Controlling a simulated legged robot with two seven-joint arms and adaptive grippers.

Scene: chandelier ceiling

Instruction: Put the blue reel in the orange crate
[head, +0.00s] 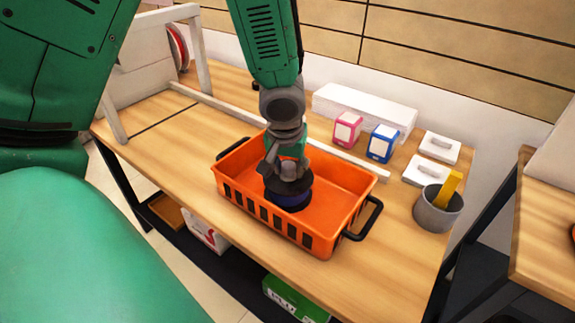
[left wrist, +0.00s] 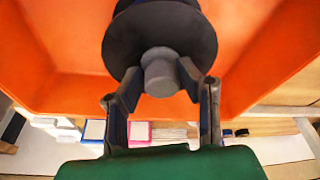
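The orange crate (head: 345,180) stands on the wooden table, with slotted sides and black handles at its ends. The blue reel (head: 290,199) has a dark flange and a blue middle, and is inside the crate's opening, near the front wall. I cannot tell whether it touches the crate floor. My left gripper (head: 287,172) points down over the reel. In the left wrist view, its two fingers (left wrist: 160,80) close on the reel's grey hub, with the dark flange (left wrist: 160,35) beyond and orange crate walls around. My right gripper is not in view.
Behind the crate are a pink box (head: 346,130), a blue box (head: 382,143) and a long white box (head: 365,108). White lidded boxes (head: 440,147) and a grey cup (head: 438,210) with a yellow item stand at the right. The table left of the crate (head: 165,140) is clear.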

